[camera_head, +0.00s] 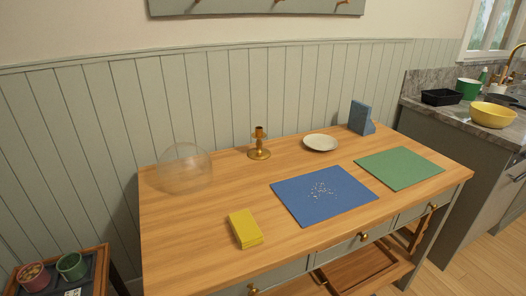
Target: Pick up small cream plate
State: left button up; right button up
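The small cream plate (320,143) lies flat on the wooden table (210,225), toward the back and right of centre. It looks empty and nothing covers it. It sits behind the blue mat and apart from the things around it. Neither of my grippers shows in the head view.
A brass candlestick (259,145) stands left of the plate, a blue upright object (361,117) right of it. A blue mat (296,203) with crumbs, a green mat (399,168), a yellow block (245,229) and a clear dome (184,168) share the table. The left front is clear.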

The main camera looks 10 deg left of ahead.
aim_at(317, 142)
jog(key=l+u, duration=0.15)
jog(key=u, duration=0.35)
jog(key=l+u, duration=0.15)
jog(key=u, duration=0.35)
jog(key=l+u, duration=0.2)
jog(key=u, duration=0.3)
jog(key=l+u, duration=0.25)
jog(key=l, duration=0.15)
jog(key=k+l+u, duration=0.25)
jog(key=l, duration=0.15)
jog(key=i, duration=0.1)
